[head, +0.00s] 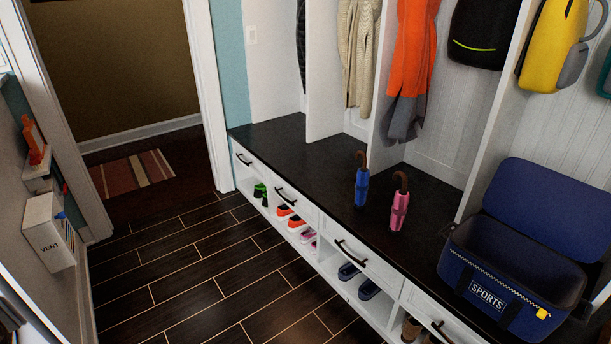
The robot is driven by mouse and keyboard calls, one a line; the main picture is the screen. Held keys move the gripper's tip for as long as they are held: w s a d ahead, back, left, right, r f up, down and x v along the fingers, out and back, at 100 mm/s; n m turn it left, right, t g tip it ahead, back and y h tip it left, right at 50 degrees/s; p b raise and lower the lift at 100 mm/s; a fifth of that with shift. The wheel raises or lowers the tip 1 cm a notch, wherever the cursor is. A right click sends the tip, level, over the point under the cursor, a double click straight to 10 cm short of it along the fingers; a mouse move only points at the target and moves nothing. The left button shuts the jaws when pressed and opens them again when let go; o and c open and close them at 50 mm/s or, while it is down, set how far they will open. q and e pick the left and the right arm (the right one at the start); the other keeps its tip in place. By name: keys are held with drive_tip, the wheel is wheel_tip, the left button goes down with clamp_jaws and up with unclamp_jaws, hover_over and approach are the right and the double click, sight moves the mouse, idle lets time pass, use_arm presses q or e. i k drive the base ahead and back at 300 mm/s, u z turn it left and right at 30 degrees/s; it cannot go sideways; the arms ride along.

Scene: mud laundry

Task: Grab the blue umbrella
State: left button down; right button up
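The blue umbrella (362,186) stands upright, folded, on the dark bench top (290,160), with its brown curved handle up. A pink umbrella (399,208) of the same form stands close by, to its right and nearer to me. A small gap of bench top shows between the two. Neither of my grippers shows in the head view, so I cannot see their state.
An open blue sports bag (520,270) sits on the bench at right. Coats and backpacks hang above. White cubbies below hold several shoes. A white vent box (48,232) is on the left wall. The dark tiled floor (190,270) before the bench is clear.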

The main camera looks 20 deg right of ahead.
sight(362, 185)
drive_tip(key=u, duration=0.35)
drive_tip(key=i, duration=1.8)
drive_tip(key=z, duration=1.25)
drive_tip(key=i, duration=0.85)
drive_tip(key=z, duration=0.95)
